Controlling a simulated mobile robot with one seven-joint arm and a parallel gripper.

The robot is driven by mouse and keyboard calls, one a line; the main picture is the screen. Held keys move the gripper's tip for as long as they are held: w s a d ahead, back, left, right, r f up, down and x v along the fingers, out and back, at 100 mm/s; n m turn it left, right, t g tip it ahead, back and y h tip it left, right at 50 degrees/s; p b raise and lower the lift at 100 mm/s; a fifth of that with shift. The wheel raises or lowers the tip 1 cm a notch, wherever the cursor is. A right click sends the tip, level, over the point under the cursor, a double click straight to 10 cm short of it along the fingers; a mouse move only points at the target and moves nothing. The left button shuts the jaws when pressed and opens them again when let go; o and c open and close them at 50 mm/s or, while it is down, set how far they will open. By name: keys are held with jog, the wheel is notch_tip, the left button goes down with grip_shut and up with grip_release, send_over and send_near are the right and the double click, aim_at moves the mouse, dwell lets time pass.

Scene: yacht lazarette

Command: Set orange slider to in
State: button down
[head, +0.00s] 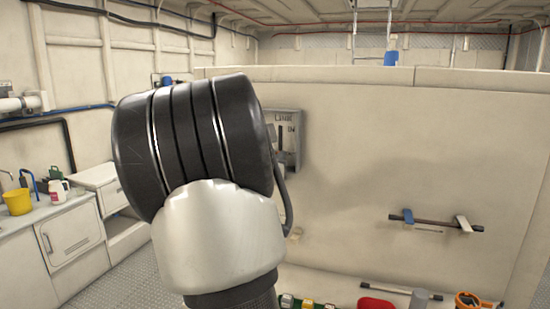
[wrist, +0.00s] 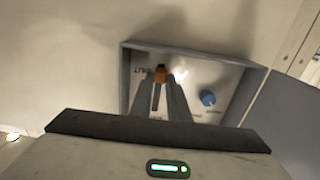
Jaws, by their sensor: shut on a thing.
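The orange slider (wrist: 160,75) shows in the wrist view near the left side of a shallow grey-framed panel (wrist: 125,75) on the wall. My gripper (wrist: 164,84) reaches into the panel, with its two grey fingers shut on the slider. A dark slot runs down from the slider, partly hidden by the fingers. Lettering beside the slider is too blurred to read surely. In the head view the panel (head: 297,118) is partly hidden by my arm, and the slider and fingertips cannot be made out there.
A blue knob (wrist: 207,97) sits right of the fingers inside the panel. A wall bar with blue and pale clamps (head: 436,223) is further right. Several items, including a red bowl (head: 376,303), lie low below. A counter with a yellow bucket (head: 18,201) stands left.

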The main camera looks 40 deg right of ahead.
jog(key=p, duration=0.7)
send_near(281, 127)
jog(key=x, duration=0.5)
jog(key=c, duration=1.7)
grip_release()
jog(key=shift+a, duration=0.15)
jog(key=v, duration=1.7)
jog(key=shift+s, duration=0.15)
jog(key=shift+f, duration=0.1)
